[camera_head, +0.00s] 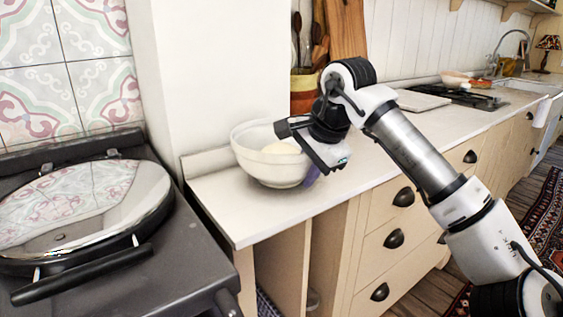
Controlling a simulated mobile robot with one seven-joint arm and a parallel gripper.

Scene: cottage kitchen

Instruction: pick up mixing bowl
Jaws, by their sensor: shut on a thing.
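The mixing bowl (265,168) is a wide white bowl near the left end of the pale worktop, close to the white wall. Something pale and rounded shows inside it. It looks upright, and I cannot tell whether its base touches the worktop. My gripper (313,172) is at the bowl's right side, pointing down, and is shut on the bowl's rim. My wrist covers part of the bowl's right rim, and the fingertips are mostly hidden.
A stove with a shiny round lid (85,205) stands to the left, lower than the bowl. Behind my wrist are a utensil pot (303,92) and a wooden board (345,30). The worktop (240,215) is bare in front of the bowl. A hob (460,96) lies farther right.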

